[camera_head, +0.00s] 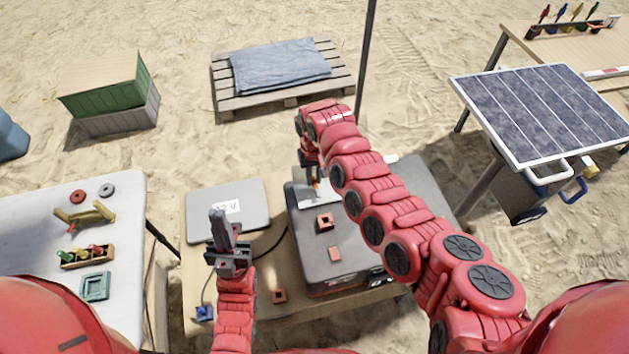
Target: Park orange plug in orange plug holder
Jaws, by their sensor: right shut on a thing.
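My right gripper (312,168) reaches over the far left part of the dark grey case. It is shut on a small orange piece, seemingly the orange plug (316,184), which is mostly hidden by the gripper. A red-orange square block with a dark opening (325,221) sits on the case nearer to me, apart from the gripper. It may be the orange plug holder. A flat red-orange square (335,254) lies on the case below it. A similar square with a dark centre (279,296) is on the table. My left gripper (222,225) points upward, its fingers together and empty.
A blue plug (204,314) with a cable is at the front left. A white table (30,235) is at left; a solar panel (545,110) at right.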

